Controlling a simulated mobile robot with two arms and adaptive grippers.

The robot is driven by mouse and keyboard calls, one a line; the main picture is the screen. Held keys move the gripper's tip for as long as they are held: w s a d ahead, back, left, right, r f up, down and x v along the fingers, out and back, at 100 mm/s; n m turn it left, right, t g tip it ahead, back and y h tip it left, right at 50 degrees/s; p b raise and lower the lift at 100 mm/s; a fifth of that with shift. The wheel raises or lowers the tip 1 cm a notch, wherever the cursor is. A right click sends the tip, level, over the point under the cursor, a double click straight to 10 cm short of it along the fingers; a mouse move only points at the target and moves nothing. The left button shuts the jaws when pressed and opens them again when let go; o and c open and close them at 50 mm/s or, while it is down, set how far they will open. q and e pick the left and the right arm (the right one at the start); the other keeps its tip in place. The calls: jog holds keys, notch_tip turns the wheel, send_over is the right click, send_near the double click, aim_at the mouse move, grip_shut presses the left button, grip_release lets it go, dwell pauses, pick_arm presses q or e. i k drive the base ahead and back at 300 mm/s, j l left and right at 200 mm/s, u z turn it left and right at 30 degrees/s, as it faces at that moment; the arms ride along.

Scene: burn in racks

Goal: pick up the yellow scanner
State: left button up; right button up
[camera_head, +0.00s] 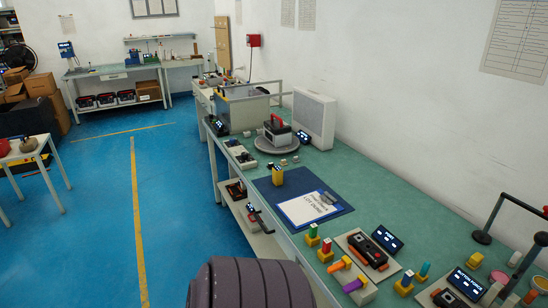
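A small upright yellow object with a dark top, which looks like the yellow scanner (277,175), stands on the left edge of the dark blue mat (330,194) on the green workbench (218,151). A white sheet (307,208) lies on the mat to its right. Neither of my grippers is in view, so their distance from the scanner does not show. A dark ribbed rounded form at the bottom middle hides part of the bench's front edge.
A grey device with a red handle (277,131) stands on a round plate behind the mat. Fixtures with yellow blocks (312,237) and orange-black devices (367,250) crowd the near right bench. A shelf (240,206) lies below. The blue floor (95,220) at left is largely clear.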

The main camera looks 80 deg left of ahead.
aim_at(277, 172)
jog(key=k+j, duration=0.1)
jog(key=j, duration=0.3)
jog(key=k+j, duration=0.1)
jog(key=j, duration=0.3)
jog(key=k+j, duration=0.1)
jog(key=j, duration=0.3)
jog(key=k+j, duration=0.15)
jog(key=j, duration=0.3)
jog(key=k+j, duration=0.1)
jog(key=j, duration=0.3)
jog(key=k+j, duration=0.1)
jog(key=j, duration=0.3)
jog(key=k+j, duration=0.1)
jog(key=j, duration=0.3)
jog(key=k+j, duration=0.1)
jog(key=j, duration=0.3)
